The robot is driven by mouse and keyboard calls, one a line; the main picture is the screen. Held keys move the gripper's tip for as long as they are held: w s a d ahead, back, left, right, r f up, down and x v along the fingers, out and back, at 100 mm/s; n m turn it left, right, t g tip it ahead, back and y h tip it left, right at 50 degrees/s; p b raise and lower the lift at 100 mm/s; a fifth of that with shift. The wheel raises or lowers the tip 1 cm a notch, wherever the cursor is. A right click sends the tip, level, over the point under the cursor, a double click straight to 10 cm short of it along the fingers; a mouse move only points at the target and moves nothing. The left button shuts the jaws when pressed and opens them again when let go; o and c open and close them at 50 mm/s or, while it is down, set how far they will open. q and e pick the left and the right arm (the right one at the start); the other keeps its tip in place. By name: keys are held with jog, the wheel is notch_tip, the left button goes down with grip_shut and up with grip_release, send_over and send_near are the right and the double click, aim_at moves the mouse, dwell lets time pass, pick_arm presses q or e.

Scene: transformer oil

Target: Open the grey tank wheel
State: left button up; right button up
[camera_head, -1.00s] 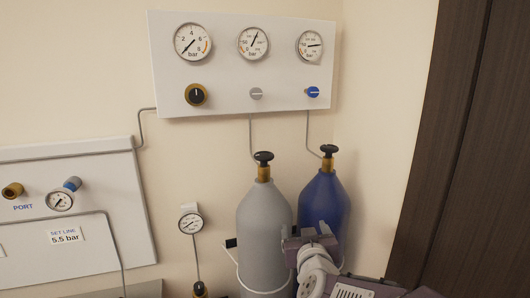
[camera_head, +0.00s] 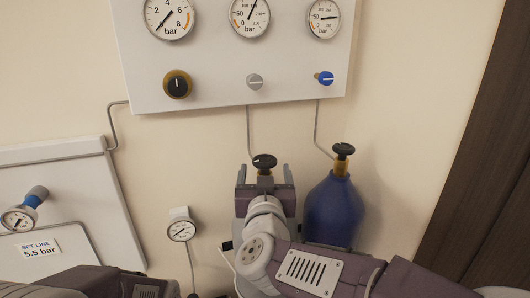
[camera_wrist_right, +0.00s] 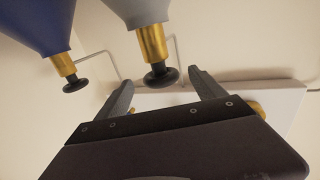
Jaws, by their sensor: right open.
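The grey tank's black wheel (camera_head: 264,161) sits on its brass neck and shows just above and between the fingertips of my right gripper (camera_head: 264,174). That gripper stands upright in front of the grey tank and hides most of its body in the head view. In the right wrist view, which looks upside down, the wheel (camera_wrist_right: 160,76) and the grey tank (camera_wrist_right: 137,10) show beyond the open fingers (camera_wrist_right: 163,88). The wheel lies between the two fingers in that picture; I see no contact. My left gripper is not in view.
The blue tank (camera_head: 333,212) with its own black wheel (camera_head: 343,149) stands close on the right. A gauge panel (camera_head: 215,95) hangs above, with thin pipes down to the tanks. A small gauge (camera_head: 181,229) is on the left. A dark door (camera_head: 490,170) is at far right.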

aim_at(265, 157)
jog(key=shift+w+d+r+p, duration=0.1)
jog(key=shift+w+r+p, duration=0.4)
jog(key=shift+w+p, duration=0.1)
jog(key=w, duration=0.2)
jog(key=w+f, duration=0.1)
jog(key=w, duration=0.2)
jog(key=w+p, duration=0.1)
jog(key=w, duration=0.2)
jog(key=shift+f, duration=0.15)
jog(key=shift+s+r, duration=0.35)
jog(key=shift+s, duration=0.5)
jog(key=c, duration=0.4)
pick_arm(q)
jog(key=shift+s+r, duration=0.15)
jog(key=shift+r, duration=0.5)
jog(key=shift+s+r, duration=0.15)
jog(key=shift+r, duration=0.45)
pick_arm(e)
jog(key=shift+w+f, duration=0.15)
jog(key=shift+w, duration=0.05)
jog(key=c, duration=1)
